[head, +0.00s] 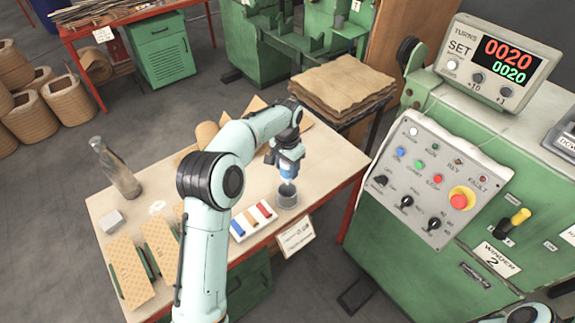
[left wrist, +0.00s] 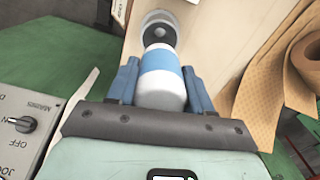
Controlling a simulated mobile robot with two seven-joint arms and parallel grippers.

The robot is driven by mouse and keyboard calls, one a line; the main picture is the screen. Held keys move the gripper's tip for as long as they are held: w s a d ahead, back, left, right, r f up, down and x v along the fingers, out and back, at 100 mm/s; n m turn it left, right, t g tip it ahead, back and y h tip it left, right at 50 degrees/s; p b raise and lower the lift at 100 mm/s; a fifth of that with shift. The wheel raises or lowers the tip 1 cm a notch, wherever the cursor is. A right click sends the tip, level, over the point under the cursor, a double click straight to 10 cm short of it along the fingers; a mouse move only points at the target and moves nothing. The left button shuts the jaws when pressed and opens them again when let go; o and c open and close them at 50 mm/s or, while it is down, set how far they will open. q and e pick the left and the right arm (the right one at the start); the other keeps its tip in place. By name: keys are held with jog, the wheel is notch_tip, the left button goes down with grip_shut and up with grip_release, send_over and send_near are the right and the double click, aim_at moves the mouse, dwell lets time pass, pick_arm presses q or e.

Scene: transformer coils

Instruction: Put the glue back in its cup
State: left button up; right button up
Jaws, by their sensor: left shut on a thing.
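The glue is a white bottle with a blue band (left wrist: 161,75), held between the blue fingers of my left gripper (left wrist: 160,85). In the head view my left gripper (head: 288,165) points down over the near right edge of the workbench. The glue's lower end (head: 287,186) shows just under the fingers, at the mouth of a small grey round cup (head: 287,200). The cup (left wrist: 157,20) also shows past the bottle's far end in the left wrist view. I cannot tell how far the tip is inside the cup. My right gripper is not in view.
The wooden workbench (head: 150,203) carries a glass bottle (head: 116,168), tan perforated sheets (head: 128,272), a tray of coloured pieces (head: 251,220) and a tan paper roll (head: 206,134). A green winder machine (head: 400,268) stands close on the right.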

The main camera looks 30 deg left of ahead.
aim_at(287, 181)
pick_arm(q)
jog(key=shift+s+f+b, duration=0.1)
jog(key=shift+f+b, duration=0.3)
jog(key=shift+f, duration=1.05)
jog(key=shift+f+b, duration=0.45)
jog(key=shift+f, duration=1.8)
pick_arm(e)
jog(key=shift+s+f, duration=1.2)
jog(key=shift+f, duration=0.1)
pick_arm(q)
jog(key=o, duration=1.2)
notch_tip(287, 181, up, 14)
jog(key=shift+f+p, duration=0.25)
jog(key=shift+p, duration=0.7)
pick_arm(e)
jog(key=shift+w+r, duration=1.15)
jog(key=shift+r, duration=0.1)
pick_arm(q)
jog(key=shift+f, duration=0.1)
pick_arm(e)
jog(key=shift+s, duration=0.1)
